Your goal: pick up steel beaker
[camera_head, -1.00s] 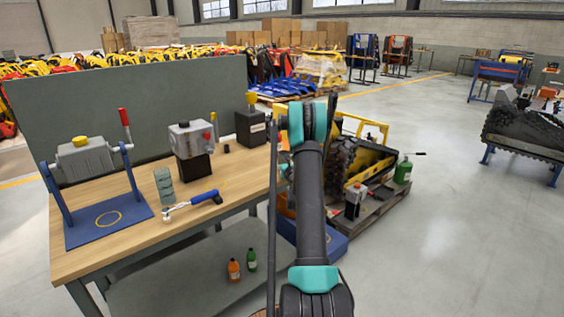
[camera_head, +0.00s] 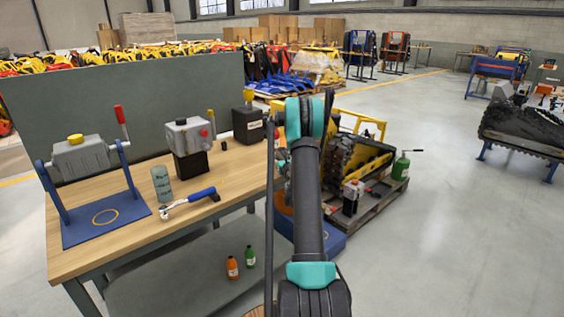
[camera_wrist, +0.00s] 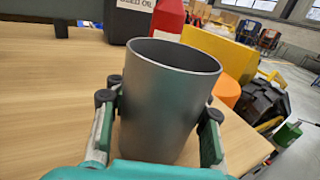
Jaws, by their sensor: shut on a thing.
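The steel beaker (camera_wrist: 168,110) is a dark grey open-topped cup in the middle of the wrist view. My gripper (camera_wrist: 160,107) is shut on it, with one finger against each side of its wall. The beaker stands nearly upright with its round rim towards the camera. Its base is hidden behind my gripper, so I cannot tell whether it touches the wooden bench top (camera_wrist: 45,105). In the head view my own arm hides the gripper and the beaker.
A black used-oil can (camera_wrist: 128,20) and a red container (camera_wrist: 168,16) stand close behind the beaker. The bench (camera_head: 130,245) also carries a blue-handled tool (camera_head: 190,201), a grey-blue cylinder (camera_head: 161,183) and a blue stand (camera_head: 105,220). Open floor lies right.

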